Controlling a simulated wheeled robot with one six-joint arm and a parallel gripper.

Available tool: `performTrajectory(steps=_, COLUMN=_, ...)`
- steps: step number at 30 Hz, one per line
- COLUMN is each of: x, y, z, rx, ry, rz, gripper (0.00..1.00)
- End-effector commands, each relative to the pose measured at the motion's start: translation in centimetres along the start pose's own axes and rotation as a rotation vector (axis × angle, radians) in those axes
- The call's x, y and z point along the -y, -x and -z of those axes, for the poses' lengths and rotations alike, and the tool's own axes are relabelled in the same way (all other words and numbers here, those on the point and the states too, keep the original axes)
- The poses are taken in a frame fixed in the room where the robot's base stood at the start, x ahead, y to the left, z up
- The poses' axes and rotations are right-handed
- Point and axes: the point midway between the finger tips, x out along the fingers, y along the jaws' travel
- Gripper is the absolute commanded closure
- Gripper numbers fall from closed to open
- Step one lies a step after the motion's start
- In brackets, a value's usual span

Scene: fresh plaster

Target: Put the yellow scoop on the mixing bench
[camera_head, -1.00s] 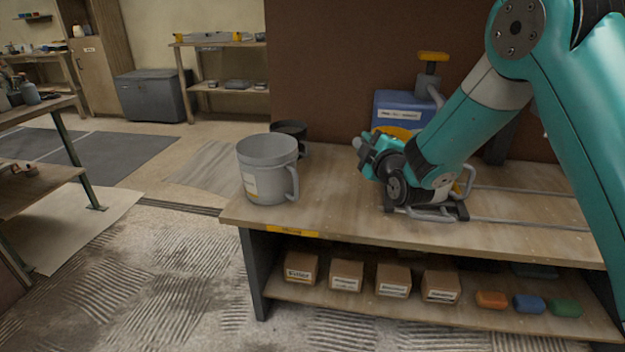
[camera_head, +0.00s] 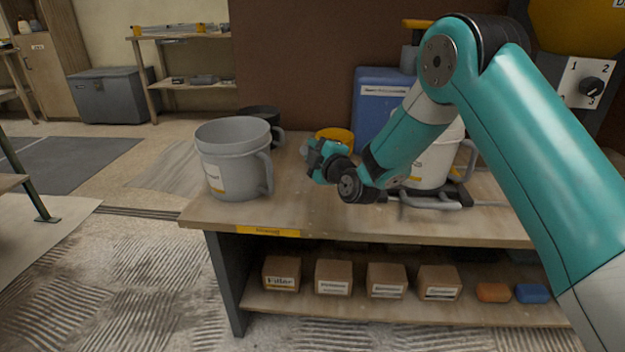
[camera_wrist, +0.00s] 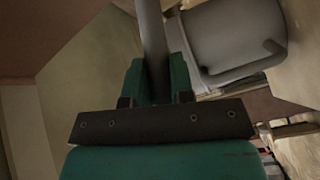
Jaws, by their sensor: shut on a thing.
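My gripper (camera_head: 320,160) is above the mixing bench (camera_head: 290,210), in front of its back panel and to the right of a grey bucket. It is shut on the yellow scoop (camera_head: 335,134), whose yellow bowl shows behind the fingers in the head view. In the wrist view, a grey handle (camera_wrist: 152,40) stands between my fingers; the bowl is out of that view. My gripper and arm hide part of the scoop. I cannot tell exactly how high it is above the bench top.
The grey bucket (camera_head: 232,160) stands at the bench's left end, with a dark bucket (camera_head: 262,115) behind it. A white bucket (camera_head: 432,165) on a metal frame and a blue container (camera_head: 378,105) are to the right. The front bench top is clear.

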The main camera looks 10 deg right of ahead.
Motion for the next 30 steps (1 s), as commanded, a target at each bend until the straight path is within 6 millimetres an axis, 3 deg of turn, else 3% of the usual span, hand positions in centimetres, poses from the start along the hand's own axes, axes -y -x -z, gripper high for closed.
performTrajectory(steps=1, x=1.1, y=0.0, z=-0.5, rx=0.000, ry=-0.002, rz=0.000, gripper=1.00)
performTrajectory(steps=8, x=2.9, y=0.0, z=-1.0, rx=-0.003, ry=0.000, rz=-0.001, gripper=1.00)
performTrajectory(steps=16, x=6.5, y=0.1, z=-2.4, rx=-0.002, ry=-0.001, rz=0.000, gripper=1.00)
performTrajectory(steps=28, x=6.8, y=0.1, z=-2.5, rx=-0.003, ry=0.000, rz=-0.002, gripper=1.00)
performTrajectory(steps=29, x=6.8, y=0.1, z=-2.5, rx=-0.003, ry=-0.001, rz=-0.001, gripper=0.73)
performTrajectory(steps=30, x=6.7, y=0.1, z=-2.4, rx=-0.003, ry=-0.001, rz=-0.001, gripper=0.64)
